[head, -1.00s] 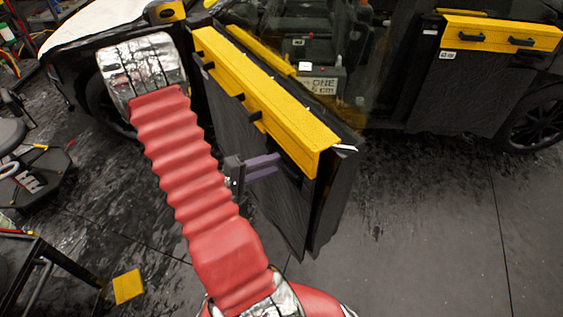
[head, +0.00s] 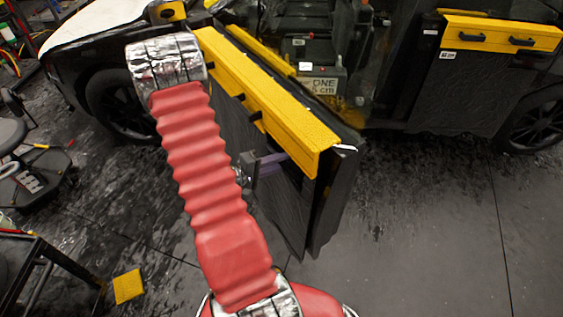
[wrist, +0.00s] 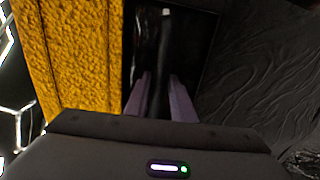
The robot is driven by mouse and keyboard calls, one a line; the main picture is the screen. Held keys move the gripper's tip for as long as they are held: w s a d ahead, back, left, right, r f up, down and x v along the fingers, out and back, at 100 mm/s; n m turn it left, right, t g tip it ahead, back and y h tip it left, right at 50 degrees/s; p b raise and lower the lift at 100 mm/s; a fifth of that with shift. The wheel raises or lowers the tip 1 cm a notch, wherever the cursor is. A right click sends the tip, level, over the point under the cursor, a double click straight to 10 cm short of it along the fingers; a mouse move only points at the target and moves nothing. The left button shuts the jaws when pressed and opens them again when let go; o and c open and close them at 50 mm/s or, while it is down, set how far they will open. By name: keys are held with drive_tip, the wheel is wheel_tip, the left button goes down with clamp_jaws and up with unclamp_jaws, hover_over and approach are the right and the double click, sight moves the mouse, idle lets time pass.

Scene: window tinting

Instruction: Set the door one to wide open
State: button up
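Door one (head: 265,100) stands ajar from the car body, dark with a yellow strip along its top edge. My gripper (head: 282,160) is at the door's dark outer face, just under the yellow strip. In the wrist view my gripper (wrist: 160,88) has two purple fingers apart, reaching into a dark recess in the door. A dark upright bar (wrist: 163,50), perhaps the handle, shows between them. I cannot tell whether they touch it. My arm hides part of the door.
A second door (head: 465,90) with a yellow strip is at the right. A stool (head: 25,155), a black frame stand (head: 40,265) and a yellow square (head: 128,286) are at the left. The floor (head: 430,240) at right front is clear.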

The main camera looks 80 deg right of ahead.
clamp_jaws()
idle(0.3)
